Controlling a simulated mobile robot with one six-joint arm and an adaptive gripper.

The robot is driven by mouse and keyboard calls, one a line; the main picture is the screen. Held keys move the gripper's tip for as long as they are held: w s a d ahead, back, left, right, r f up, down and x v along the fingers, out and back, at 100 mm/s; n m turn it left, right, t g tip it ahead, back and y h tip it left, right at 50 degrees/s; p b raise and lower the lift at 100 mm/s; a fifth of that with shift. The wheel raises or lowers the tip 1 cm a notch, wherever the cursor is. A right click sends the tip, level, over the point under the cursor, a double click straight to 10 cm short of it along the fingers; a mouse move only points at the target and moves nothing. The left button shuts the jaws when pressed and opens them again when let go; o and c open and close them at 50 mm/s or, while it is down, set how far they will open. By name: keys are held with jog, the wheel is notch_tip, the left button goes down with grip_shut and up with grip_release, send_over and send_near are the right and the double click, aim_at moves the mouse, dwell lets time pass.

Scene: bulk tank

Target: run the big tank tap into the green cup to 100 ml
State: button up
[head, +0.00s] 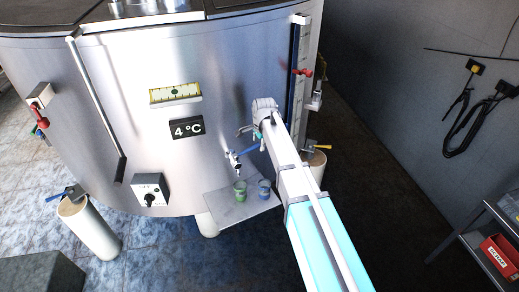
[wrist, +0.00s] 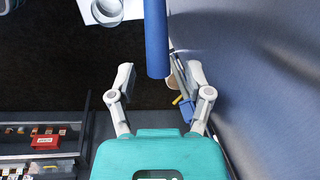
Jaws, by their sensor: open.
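The steel tank (head: 110,100) fills the left and middle of the head view. Its tap (head: 233,158) has a blue lever (head: 250,148) pointing right, partly behind my arm. The lever (wrist: 156,40) also shows large in the wrist view. The green cup (head: 240,190) stands upright on a small metal shelf (head: 222,208), roughly below the tap spout. Its contents are too small to read. My gripper (head: 252,131) is by the lever; in the wrist view my gripper (wrist: 158,78) is open, the lever's end reaching between its fingers, with no clear contact.
A blue cup (head: 264,187) stands right of the green cup on the shelf, close to my arm. A sight gauge (head: 298,75) rises behind. A yellow-handled valve (head: 318,147) is to the right. A rack with a red bin (head: 502,254) stands at far right.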

jog(key=shift+w+a+f+b, duration=0.1)
jog(key=shift+f+b, duration=0.35)
jog(key=shift+f, duration=0.25)
grip_shut()
